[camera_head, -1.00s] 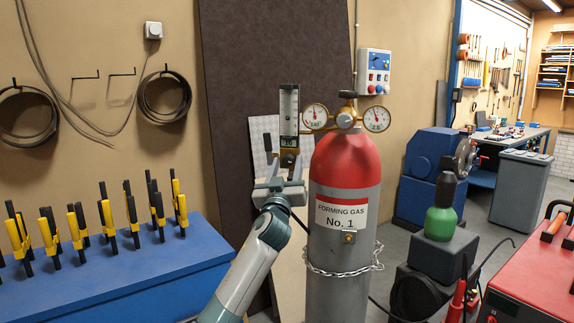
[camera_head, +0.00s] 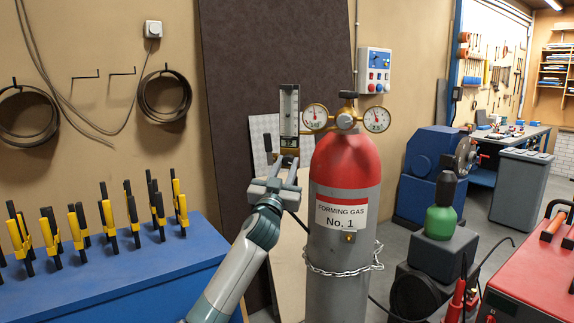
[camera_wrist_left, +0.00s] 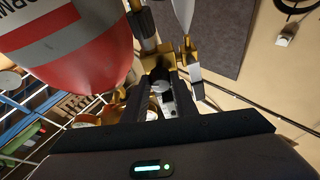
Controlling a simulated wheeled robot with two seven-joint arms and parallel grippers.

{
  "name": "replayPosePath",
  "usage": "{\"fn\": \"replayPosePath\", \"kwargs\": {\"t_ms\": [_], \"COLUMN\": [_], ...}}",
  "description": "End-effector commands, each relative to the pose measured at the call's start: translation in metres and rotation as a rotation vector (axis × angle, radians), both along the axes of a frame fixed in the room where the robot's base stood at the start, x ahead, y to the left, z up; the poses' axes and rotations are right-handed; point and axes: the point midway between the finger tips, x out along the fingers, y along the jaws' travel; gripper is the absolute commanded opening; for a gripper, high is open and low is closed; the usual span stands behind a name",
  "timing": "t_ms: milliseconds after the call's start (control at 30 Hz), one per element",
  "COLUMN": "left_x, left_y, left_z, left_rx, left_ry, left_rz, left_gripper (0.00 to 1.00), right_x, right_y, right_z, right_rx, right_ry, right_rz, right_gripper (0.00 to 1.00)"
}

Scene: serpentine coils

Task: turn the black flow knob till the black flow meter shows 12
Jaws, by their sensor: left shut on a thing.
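The flow meter (camera_head: 289,112), an upright clear tube in a dark and pale frame, stands left of the red-topped gas cylinder (camera_head: 345,165) in the head view. My left gripper (camera_head: 287,163) is just below the meter, reaching up from below. In the left wrist view its dark fingers are shut on the black flow knob (camera_wrist_left: 160,77), in front of a brass body (camera_wrist_left: 156,60). The knob is hidden in the head view. My right gripper is out of view.
Two round gauges (camera_head: 315,117) (camera_head: 376,119) sit on the regulator close right of the meter. A chain (camera_head: 343,267) loops the cylinder. A blue bench (camera_head: 120,275) with yellow-and-black clamps stands left, and a dark panel (camera_head: 245,60) stands behind.

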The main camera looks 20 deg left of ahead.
Motion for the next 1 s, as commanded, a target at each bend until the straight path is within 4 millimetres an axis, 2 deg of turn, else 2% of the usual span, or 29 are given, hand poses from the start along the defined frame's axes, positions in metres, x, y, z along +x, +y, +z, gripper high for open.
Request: {"fn": "replayPosePath", "kwargs": {"t_ms": [133, 433, 467, 533, 1000], "left_x": [0.0001, -0.0001, -0.0001, -0.0001, -0.0041], "left_y": [0.0009, 0.0006, 0.0006, 0.0006, 0.0009], "left_z": [0.0008, -0.0001, -0.0001, -0.0001, -0.0027], "left_rx": [0.068, 0.077, 0.077, 0.077, 0.075], "left_ry": [0.003, 0.002, 0.002, 0.002, 0.003], "left_rz": [0.0, 0.001, 0.001, 0.001, 0.0], "left_gripper": [0.03, 0.03, 0.28, 0.44, 0.44], "right_x": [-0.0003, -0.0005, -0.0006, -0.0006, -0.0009], "right_y": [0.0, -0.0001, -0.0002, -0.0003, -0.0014], "right_z": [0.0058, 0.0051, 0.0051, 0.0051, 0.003], "right_rx": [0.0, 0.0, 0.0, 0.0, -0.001], "right_ry": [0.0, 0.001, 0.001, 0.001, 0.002], "right_rz": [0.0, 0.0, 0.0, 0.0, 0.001], "right_gripper": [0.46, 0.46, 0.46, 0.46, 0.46]}}
